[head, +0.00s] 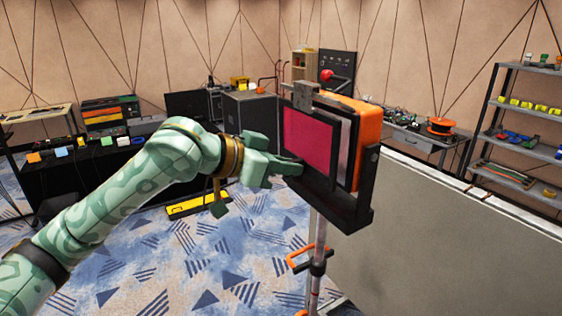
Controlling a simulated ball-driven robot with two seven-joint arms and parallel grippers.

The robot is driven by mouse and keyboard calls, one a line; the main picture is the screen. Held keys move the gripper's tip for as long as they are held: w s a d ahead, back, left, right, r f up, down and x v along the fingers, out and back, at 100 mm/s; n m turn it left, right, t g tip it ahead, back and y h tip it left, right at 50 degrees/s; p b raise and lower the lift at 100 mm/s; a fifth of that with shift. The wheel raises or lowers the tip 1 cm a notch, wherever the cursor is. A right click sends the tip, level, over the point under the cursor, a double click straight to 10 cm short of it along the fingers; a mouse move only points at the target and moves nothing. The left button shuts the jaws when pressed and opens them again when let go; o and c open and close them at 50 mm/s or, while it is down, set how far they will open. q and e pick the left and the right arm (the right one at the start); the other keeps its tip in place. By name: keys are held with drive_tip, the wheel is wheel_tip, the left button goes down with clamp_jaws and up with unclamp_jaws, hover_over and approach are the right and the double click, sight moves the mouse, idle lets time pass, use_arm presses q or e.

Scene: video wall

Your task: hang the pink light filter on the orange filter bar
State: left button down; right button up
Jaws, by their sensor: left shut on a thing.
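The pink light filter (309,141) is a magenta sheet in a dark frame, roughly upright in front of an orange-bodied lamp (371,128) on a stand. My left gripper (291,167) is shut on the filter's lower left edge. A grey clip (301,95) is at the filter's top edge; I cannot tell whether it rests on anything. I cannot make out an orange filter bar apart from the lamp's orange body; it may be hidden behind the filter. My right gripper is out of view.
The lamp's pole (318,240) carries an orange handle (302,255). A grey panel (450,240) stands at right, with a shelf rack (520,130) beyond it. A black-draped table (90,175) is at left. Patterned carpet (230,270) is open below my arm.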

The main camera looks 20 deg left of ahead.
use_arm(q)
drive_tip(key=shift+f, duration=0.15)
drive_tip(key=c, duration=1.4)
unclamp_jaws()
drive_tip(key=shift+o, duration=0.2)
drive_tip(key=shift+s, duration=0.1)
drive_tip(key=b+v, duration=0.5)
drive_tip(key=v, duration=1.1)
drive_tip(key=shift+a, duration=0.15)
